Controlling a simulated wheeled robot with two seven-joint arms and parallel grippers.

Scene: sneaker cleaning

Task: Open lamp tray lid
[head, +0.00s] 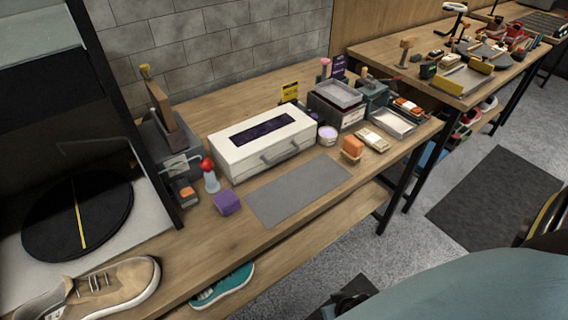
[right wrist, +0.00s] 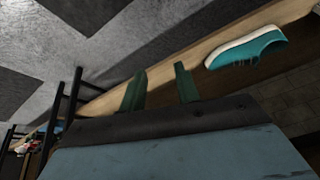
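The lamp tray is a white box (head: 262,148) on the wooden bench in the head view. Its lid (head: 224,139) is shut and has a dark window in the top. A grey handle (head: 288,150) is on its front side. My right gripper (right wrist: 160,72) is in the right wrist view, with its two dark green fingers apart and nothing between them. It is in front of the bench, away from the box. My left gripper is not in view.
A grey mat (head: 298,190) lies in front of the box. A purple block (head: 227,203), a red-topped bottle (head: 210,177), a purple-topped jar (head: 327,134) and an orange-topped brush (head: 352,149) stand nearby. A tan sneaker (head: 110,287) is at lower left; a teal shoe (head: 224,285) is below.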

